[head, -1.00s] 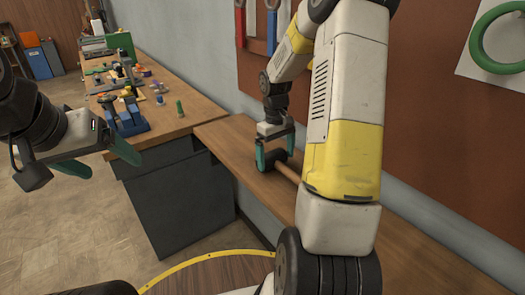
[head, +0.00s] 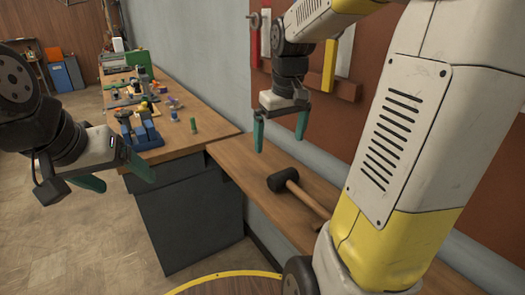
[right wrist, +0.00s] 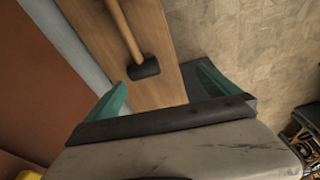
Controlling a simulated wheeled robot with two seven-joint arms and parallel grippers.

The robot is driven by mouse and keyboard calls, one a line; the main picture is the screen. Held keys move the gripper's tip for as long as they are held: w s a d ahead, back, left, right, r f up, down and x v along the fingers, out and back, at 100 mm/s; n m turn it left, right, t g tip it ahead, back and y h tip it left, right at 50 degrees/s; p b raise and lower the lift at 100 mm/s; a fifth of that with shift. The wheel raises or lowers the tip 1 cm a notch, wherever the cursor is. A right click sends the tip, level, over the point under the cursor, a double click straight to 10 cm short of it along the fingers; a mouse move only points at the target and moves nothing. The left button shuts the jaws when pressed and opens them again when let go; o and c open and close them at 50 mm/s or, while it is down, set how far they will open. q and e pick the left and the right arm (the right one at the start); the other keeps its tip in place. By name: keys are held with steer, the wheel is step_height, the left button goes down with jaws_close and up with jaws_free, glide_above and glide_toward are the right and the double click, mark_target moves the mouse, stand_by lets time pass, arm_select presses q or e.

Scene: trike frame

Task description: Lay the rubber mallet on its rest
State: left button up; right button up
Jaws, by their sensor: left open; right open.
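The rubber mallet has a black head (head: 283,179) and a wooden handle (head: 308,199). It lies on the wooden shelf (head: 235,168) along the wall, its handle partly hidden behind my right arm. In the right wrist view the mallet head (right wrist: 144,69) shows beyond and between the fingertips. My right gripper (head: 279,145) is open and empty above the shelf, up and apart from the mallet. My left gripper (head: 128,178) is open and empty, in the air at the left. I cannot make out a separate rest for the mallet.
A workbench (head: 165,153) with a blue vise (head: 140,130), a green cylinder (head: 193,125) and several small parts stands at the back left. Tools hang on the brown wall board (head: 345,120). A round yellow-rimmed table edge (head: 225,276) shows at the bottom. The shelf's near-left end is bare.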

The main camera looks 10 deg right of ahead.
steer(key=s+a+r+m+t+y, duration=0.1)
steer(key=s+a+t, duration=0.1)
steer(key=s, duration=0.4)
steer(key=s+a+r+m+t+y, duration=0.1)
steer(key=s+a+t, duration=0.1)
steer(key=s, duration=0.5)
steer(key=shift+a+r, duration=0.4)
steer(key=shift+a, duration=0.5)
